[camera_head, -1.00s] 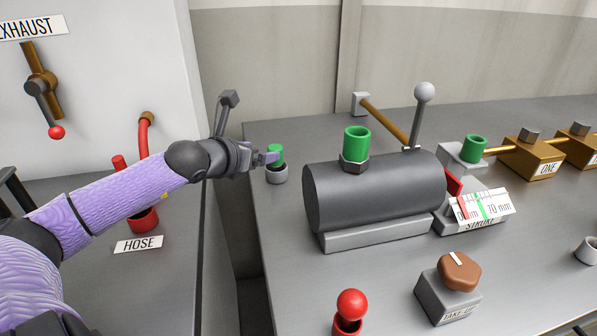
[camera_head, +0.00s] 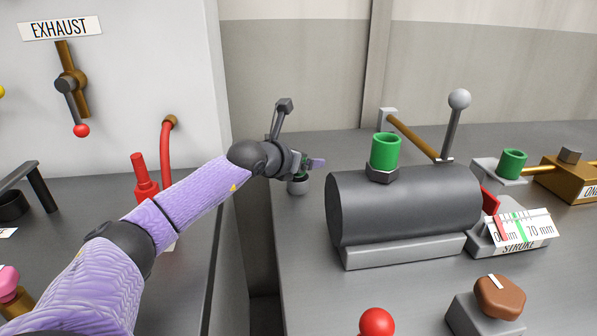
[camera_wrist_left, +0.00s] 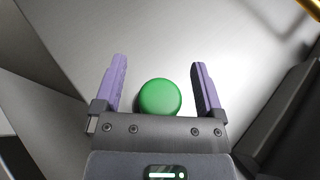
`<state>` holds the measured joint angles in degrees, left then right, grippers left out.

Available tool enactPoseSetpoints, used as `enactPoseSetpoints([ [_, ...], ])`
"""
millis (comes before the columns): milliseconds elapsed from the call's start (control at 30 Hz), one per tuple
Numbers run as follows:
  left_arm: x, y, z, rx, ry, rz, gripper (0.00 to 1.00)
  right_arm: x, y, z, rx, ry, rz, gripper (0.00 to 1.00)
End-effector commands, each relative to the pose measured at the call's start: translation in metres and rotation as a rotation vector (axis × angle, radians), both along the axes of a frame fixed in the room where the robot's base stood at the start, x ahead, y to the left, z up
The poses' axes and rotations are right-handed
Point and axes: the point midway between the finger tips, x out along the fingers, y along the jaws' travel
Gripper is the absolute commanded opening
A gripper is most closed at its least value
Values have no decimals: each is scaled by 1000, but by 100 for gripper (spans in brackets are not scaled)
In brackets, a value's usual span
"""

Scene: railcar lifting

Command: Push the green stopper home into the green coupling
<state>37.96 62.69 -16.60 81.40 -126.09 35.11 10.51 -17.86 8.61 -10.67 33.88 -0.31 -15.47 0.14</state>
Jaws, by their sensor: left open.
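The green stopper (camera_wrist_left: 160,97) shows as a round green top between the two purple fingers of my left gripper (camera_wrist_left: 160,85) in the left wrist view. There are gaps on both sides, so the gripper is open around it and not holding it. In the head view my left gripper (camera_head: 314,163) hides most of the stopper, which stands at a small grey cup (camera_head: 298,187). A green coupling (camera_head: 385,152) sits on top of the dark cylinder to the right. Another green socket (camera_head: 512,163) sits on a grey block further right. My right gripper is out of view.
The dark cylinder (camera_head: 400,210) stands close to the right of my left gripper, with a ball-topped lever (camera_head: 459,100) behind it. A red ball knob (camera_head: 377,322) and a brown knob (camera_head: 500,297) stand nearer. A gap separates the two benches.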

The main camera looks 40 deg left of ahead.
Motion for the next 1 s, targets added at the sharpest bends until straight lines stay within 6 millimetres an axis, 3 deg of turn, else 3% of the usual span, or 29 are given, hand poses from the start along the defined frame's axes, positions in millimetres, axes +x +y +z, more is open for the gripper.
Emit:
enactPoseSetpoints([
  [167,0,0,0,0,0,0,89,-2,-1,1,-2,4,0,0],
  [500,0,0,0,0,0,0,17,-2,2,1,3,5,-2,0],
  [600,0,0,0,-1,0,0,0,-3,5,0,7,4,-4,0],
  [867,0,0,2,-1,-1,0,0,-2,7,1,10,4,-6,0],
  [1000,0,0,31,0,-8,0,0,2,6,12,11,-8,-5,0],
])
